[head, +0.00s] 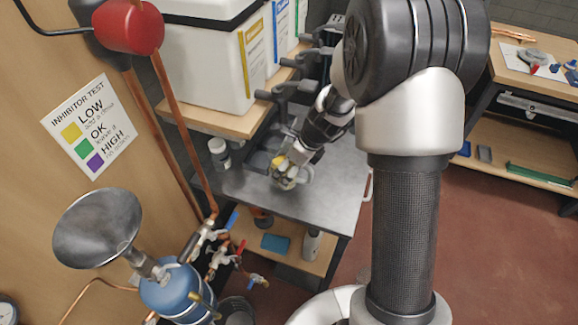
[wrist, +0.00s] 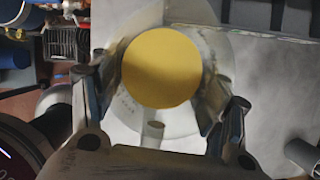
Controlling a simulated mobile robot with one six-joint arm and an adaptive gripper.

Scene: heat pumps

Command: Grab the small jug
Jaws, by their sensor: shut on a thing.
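The small jug (wrist: 190,50) is a clear, see-through vessel with yellow liquid in it, seen from above in the wrist view. My gripper (wrist: 165,105) has a finger on each side of the jug and is shut on it. A pale handle-like part of the jug points toward the gripper's palm. In the head view, my gripper (head: 290,165) is at the grey worktop (head: 325,195), with the jug (head: 282,175) small and partly hidden by the fingers. I cannot tell whether the jug touches the worktop.
A white lidded tub (head: 200,65) stands on a wooden shelf behind the gripper. A small white bottle (head: 218,150) stands left of the jug. A metal funnel (head: 98,228), copper pipes and valves (head: 208,232) are at the left. The worktop's front right is clear.

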